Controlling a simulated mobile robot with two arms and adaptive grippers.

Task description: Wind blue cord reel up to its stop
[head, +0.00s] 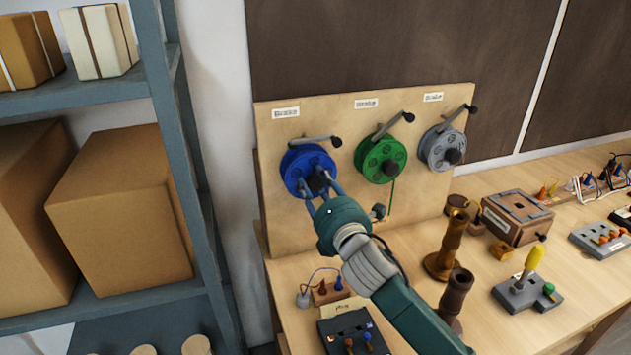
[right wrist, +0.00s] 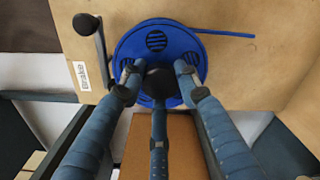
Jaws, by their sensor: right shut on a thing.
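The blue cord reel (head: 298,164) is mounted at the left of an upright wooden board. My right gripper (head: 319,186) is at its front face, shut on the dark central knob (right wrist: 158,82) of the reel. In the right wrist view, the gripper's fingers (right wrist: 157,85) surround that knob against the blue reel (right wrist: 160,42). A short length of blue cord (right wrist: 235,33) runs off the reel to the right there. A lever with a black end (head: 336,141) sits above the reel, below a label reading "Brake" (right wrist: 82,75) in the wrist view. My left gripper is not in view.
A green reel (head: 380,158) and a grey reel (head: 443,148), each with its own lever, are to the right on the board (head: 270,135). The bench holds brown turned posts (head: 445,250), a wooden box (head: 515,218) and switch boxes. Shelves with cartons stand at left.

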